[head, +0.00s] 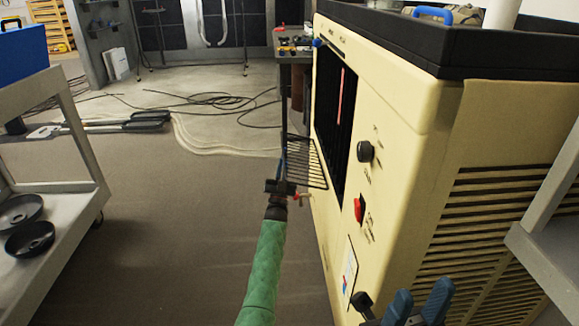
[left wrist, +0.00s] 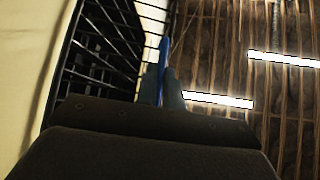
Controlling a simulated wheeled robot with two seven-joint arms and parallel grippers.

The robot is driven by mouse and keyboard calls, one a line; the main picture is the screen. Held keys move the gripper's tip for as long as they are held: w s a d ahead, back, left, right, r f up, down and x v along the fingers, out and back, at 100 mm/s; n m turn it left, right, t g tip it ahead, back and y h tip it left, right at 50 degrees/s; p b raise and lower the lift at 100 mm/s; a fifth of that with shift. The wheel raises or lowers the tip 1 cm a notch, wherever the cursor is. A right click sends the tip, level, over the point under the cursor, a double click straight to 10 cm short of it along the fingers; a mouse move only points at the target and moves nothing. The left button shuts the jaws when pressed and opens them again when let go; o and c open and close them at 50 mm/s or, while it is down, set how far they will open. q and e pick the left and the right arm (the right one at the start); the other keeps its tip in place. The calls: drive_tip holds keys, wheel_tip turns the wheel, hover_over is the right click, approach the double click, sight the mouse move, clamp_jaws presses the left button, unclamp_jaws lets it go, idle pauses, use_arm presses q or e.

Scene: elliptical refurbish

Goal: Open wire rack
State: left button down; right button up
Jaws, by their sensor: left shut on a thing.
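The black wire rack (head: 308,165) sticks out to the left from the lower part of the dark opening in the cream machine (head: 400,120). My left gripper (head: 284,165) is at the rack's outer left edge and is shut on it. In the left wrist view the rack (left wrist: 105,40) fills the upper left, and the left gripper's blue fingers (left wrist: 162,80) are together at its edge. How the fingers sit around the wire is partly hidden. My right gripper (head: 420,306) is low at the right, in front of the machine, with its blue fingers apart and nothing seen between them.
The machine front has a black knob (head: 365,151) and a red switch (head: 359,209). A grey cart (head: 62,187) with dark pans stands at the left. A grey shelf edge (head: 545,250) is close at the right. Cables (head: 215,100) lie on the far floor; the nearer floor is clear.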

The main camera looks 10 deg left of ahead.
use_arm(q)
drive_tip(key=shift+w+d+f+b, duration=0.1)
drive_tip(key=shift+d+f+b, duration=0.15)
drive_tip(key=shift+f, duration=0.6)
drive_tip(key=shift+w+d+f+b, duration=0.1)
drive_tip(key=shift+d+f+b, duration=0.15)
drive_tip(key=shift+f, duration=0.6)
drive_tip(key=shift+d, duration=0.15)
drive_tip(key=c, duration=1.8)
unclamp_jaws()
drive_tip(key=shift+r, duration=0.1)
drive_tip(key=shift+o, duration=1.4)
drive_tip(key=shift+d, duration=0.2)
drive_tip(key=shift+a, duration=0.15)
